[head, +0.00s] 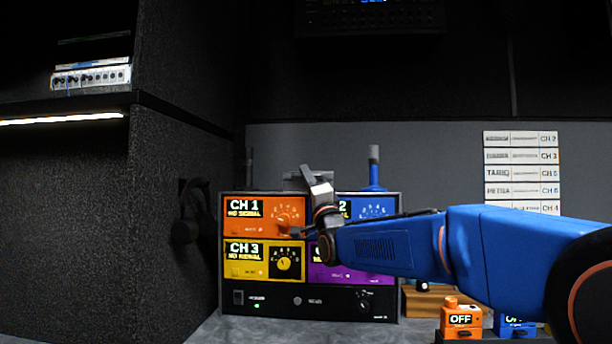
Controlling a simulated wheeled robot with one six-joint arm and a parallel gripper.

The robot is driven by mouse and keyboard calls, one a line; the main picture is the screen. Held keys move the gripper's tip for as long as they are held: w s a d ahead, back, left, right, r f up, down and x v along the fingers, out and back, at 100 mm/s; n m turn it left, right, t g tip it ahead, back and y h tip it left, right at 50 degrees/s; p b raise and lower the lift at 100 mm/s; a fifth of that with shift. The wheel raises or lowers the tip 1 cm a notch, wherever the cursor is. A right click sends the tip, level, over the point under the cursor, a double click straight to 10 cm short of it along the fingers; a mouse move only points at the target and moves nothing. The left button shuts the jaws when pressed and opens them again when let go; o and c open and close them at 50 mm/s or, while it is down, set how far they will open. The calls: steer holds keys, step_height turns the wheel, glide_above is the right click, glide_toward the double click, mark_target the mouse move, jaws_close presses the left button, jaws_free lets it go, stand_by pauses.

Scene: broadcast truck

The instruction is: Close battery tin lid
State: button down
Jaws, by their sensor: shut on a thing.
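A small grey metal piece, which looks like the battery tin (293,184), shows at the top edge of the receiver rack, left of my wrist. A narrow tilted grey part above it looks like its lid, but the two are too small and overlapped to separate clearly. My gripper (316,186) reaches up from the wrist at this spot and is shut on what appears to be the lid. The fingertips are hard to make out. The inside of the tin is hidden.
The receiver rack (330,302) with coloured channel panels stands on the grey counter (210,328), partly covered by my arm. A blue antenna-like stick (375,168) rises behind it. Orange (461,318) and blue (514,327) packs are at lower right. A dark wall (180,160) bounds the left.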

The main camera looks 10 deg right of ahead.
steer(key=shift+w+d+f, duration=0.1)
steer(key=shift+w+f, duration=0.05)
steer(key=shift+f, duration=0.5)
steer(key=c, duration=2.2)
jaws_free()
steer(key=v, duration=1.1)
steer(key=r+v, duration=0.1)
steer(key=v, duration=0.5)
steer(key=shift+s+f, duration=0.1)
steer(key=shift+s, duration=0.35)
